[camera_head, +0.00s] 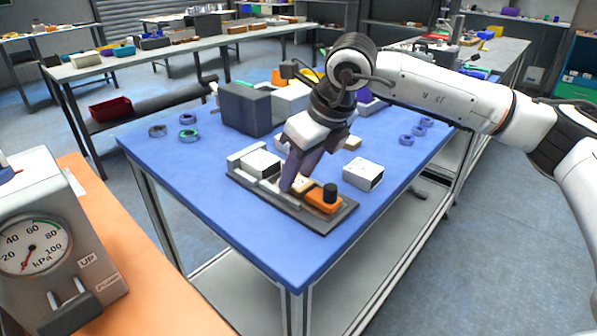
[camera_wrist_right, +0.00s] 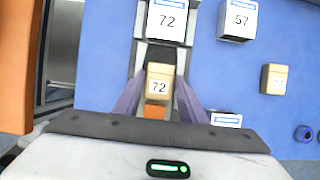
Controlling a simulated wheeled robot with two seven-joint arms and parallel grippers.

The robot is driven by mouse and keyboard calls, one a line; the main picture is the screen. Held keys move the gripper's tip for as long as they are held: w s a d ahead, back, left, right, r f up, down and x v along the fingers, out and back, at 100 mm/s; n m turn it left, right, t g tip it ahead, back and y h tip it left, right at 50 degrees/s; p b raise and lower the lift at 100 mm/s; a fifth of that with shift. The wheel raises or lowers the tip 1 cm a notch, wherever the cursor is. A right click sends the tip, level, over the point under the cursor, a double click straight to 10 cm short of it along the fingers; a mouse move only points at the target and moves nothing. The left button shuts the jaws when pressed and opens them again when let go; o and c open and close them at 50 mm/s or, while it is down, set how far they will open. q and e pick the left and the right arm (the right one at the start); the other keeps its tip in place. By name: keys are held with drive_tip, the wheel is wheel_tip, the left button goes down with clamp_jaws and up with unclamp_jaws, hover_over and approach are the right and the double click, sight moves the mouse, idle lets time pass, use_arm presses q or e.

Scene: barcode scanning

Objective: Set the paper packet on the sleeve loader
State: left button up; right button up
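The sleeve loader (camera_head: 337,221) is a dark flat tray on the blue table, with a white sleeve box (camera_head: 262,164) at its far end and an orange block with a black knob (camera_head: 323,201) at its near end. My right gripper (camera_head: 297,186) reaches down onto the loader between them. In the right wrist view the tan paper packet (camera_wrist_right: 158,84), marked 72, lies between the purple fingers, which appear to touch both its sides. It is in line with the white sleeve, also marked 72 (camera_wrist_right: 168,22). The packet's underside is hidden. My left gripper is not in view.
Another white sleeve box (camera_head: 363,174), marked 57, stands right of the loader. A second tan packet (camera_head: 352,143) lies behind it. A dark grey box (camera_head: 246,109) stands behind the loader. Several tape rings (camera_head: 188,134) lie near the edges. The table's front left is clear.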

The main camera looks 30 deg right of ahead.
drive_tip(key=shift+o, duration=1)
drive_tip(key=shift+s+a+f, duration=0.1)
drive_tip(key=shift+s+f, duration=0.05)
drive_tip(key=shift+f, duration=0.05)
drive_tip(key=shift+r+p, duration=0.5)
drive_tip(key=shift+p, duration=0.05)
drive_tip(key=v, duration=1.2)
drive_tip(key=shift+r, duration=0.2)
